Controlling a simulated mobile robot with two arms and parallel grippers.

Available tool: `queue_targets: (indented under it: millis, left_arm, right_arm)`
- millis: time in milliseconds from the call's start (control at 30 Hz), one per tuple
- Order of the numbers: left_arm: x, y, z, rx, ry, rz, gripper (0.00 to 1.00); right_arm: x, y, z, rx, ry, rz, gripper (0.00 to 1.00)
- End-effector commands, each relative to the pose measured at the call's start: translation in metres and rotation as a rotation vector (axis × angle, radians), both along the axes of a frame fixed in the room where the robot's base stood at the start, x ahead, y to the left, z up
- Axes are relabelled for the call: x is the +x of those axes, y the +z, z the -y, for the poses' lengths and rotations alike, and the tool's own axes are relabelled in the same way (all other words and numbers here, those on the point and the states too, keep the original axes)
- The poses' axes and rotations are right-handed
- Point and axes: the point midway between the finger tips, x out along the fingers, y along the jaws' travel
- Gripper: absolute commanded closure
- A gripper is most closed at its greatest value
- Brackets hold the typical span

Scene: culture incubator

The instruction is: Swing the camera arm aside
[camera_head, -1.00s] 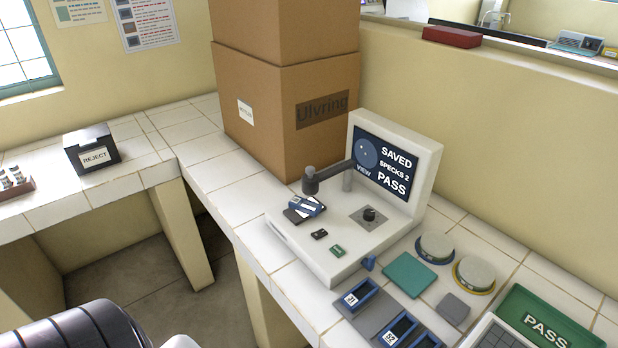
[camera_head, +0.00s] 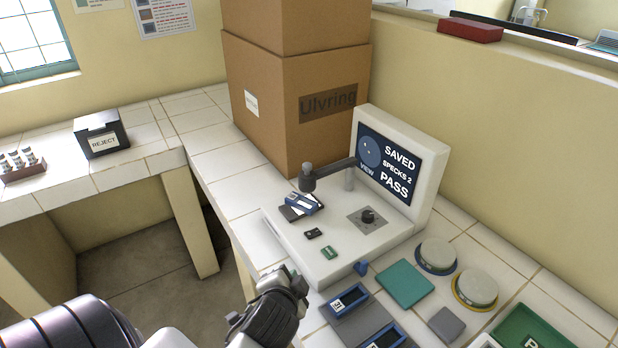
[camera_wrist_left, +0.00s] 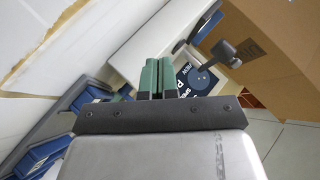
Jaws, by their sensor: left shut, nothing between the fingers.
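The camera arm (camera_head: 328,172) is a dark grey bar on a short post, with a cylindrical head at its left end. The head hangs over a blue and white slide piece on the white imaging station (camera_head: 330,235). The screen (camera_head: 386,165) behind it reads SAVED, SPECKS 2, PASS. My left gripper (camera_head: 290,275) is at the station's front edge, below and apart from the camera arm. In the left wrist view its green fingers (camera_wrist_left: 157,78) are together and empty, and the camera arm (camera_wrist_left: 226,52) shows beyond them to the right. My right gripper is not in view.
A tall cardboard box (camera_head: 295,95) stands close behind the camera arm. Blue trays (camera_head: 347,301), a teal pad (camera_head: 405,284) and two round dishes (camera_head: 437,254) lie right of the station. A black REJECT box (camera_head: 101,134) stands on the left counter.

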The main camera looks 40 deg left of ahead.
Motion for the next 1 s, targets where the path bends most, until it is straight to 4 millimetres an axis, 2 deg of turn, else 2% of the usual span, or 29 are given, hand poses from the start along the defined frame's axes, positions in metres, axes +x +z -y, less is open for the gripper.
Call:
queue_targets:
  millis: [33, 200, 300, 433, 600, 1000]
  left_arm:
    - [0.015, 0.010, -0.007, 0.092, -0.019, 0.049, 1.00]
    - [0.057, 0.045, -0.022, 0.463, -0.105, 0.176, 1.00]
    - [0.074, 0.062, -0.023, 0.650, -0.151, 0.220, 1.00]
    - [0.089, 0.074, -0.021, 0.821, -0.198, 0.247, 1.00]
    - [0.096, 0.081, -0.018, 0.914, -0.225, 0.260, 1.00]
    - [0.099, 0.082, -0.019, 0.920, -0.228, 0.262, 1.00]
  right_arm:
    - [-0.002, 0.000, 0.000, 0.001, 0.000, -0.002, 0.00]
    - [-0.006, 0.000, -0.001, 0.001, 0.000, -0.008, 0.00]
    - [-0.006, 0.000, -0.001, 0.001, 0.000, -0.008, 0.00]
    - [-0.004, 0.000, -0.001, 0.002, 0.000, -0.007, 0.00]
    - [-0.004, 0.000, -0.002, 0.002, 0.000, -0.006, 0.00]
    - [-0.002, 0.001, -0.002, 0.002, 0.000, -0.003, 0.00]
